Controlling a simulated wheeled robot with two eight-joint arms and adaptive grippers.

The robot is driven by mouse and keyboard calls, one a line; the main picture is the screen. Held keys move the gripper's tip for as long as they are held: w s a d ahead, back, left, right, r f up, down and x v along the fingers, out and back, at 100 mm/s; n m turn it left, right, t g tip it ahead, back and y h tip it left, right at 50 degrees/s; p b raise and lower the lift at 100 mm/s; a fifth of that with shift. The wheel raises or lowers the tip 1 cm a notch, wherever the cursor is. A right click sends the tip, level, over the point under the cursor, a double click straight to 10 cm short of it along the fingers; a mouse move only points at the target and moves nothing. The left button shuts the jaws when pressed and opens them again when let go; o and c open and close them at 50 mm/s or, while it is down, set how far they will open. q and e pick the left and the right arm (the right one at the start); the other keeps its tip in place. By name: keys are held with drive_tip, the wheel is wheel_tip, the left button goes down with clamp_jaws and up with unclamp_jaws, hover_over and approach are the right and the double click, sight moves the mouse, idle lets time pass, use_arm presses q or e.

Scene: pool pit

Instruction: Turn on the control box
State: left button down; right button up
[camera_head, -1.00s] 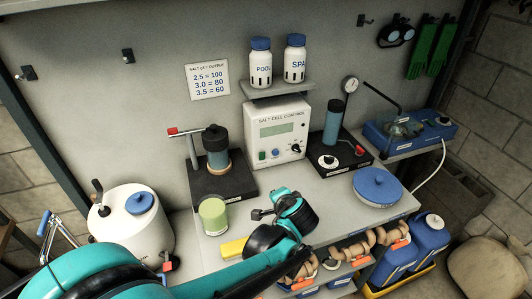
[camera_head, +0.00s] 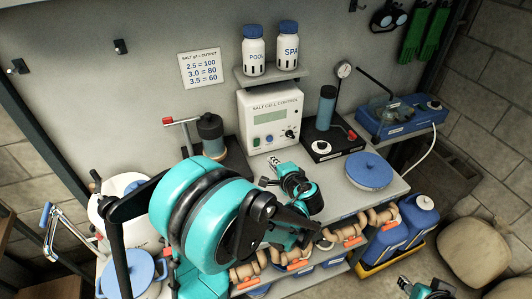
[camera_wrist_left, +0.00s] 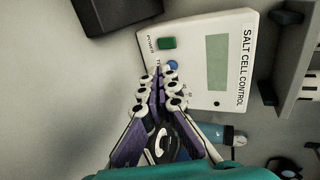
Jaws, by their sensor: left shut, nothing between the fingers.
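The control box (camera_head: 270,118) is a white unit labelled SALT CELL CONTROL, with a grey-green display, standing against the back wall. It has a green button (camera_wrist_left: 167,43) beside the word POWER, a blue button (camera_wrist_left: 173,65), and a dark knob (camera_head: 290,134) at its lower right. My left gripper (camera_head: 267,173) is in front of and below the box. In the left wrist view its fingers (camera_wrist_left: 165,76) are together and empty, with tips over the lower panel close to the blue button. Whether they touch it I cannot tell. My right gripper (camera_head: 425,288) shows only partly at the bottom edge.
A shelf (camera_head: 268,76) with two white bottles is above the box. A black stand with a blue cylinder (camera_head: 325,105) is right of it, and a blue-lidded dish (camera_head: 368,170) is on the bench. My left arm covers the bench's left part.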

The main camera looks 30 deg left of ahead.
sight(257, 140)
use_arm(q)
drive_tip(key=b+x, duration=0.2)
drive_tip(key=x, duration=0.6)
drive_tip(key=shift+w+a+f, duration=0.15)
drive_tip(key=shift+a+f, duration=0.05)
drive_tip(key=shift+f, duration=0.1)
drive_tip(key=w+a, duration=0.1)
drive_tip(key=w+a+b, duration=0.1)
drive_tip(key=shift+w+a+r, duration=0.2)
drive_tip(key=shift+a, duration=0.15)
drive_tip(key=shift+w+a+r, duration=0.15)
drive_tip(key=shift+w+a, duration=0.2)
drive_tip(key=shift+w+a+r+g+h+p, duration=0.3)
drive_tip(key=shift+a+r+g+h+p, duration=0.3)
drive_tip(key=shift+p, duration=0.65)
drive_tip(key=shift+d+f+b, duration=0.15)
drive_tip(key=shift+f+b, duration=0.2)
drive_tip(key=shift+b, duration=0.05)
drive_tip(key=shift+r, duration=0.15)
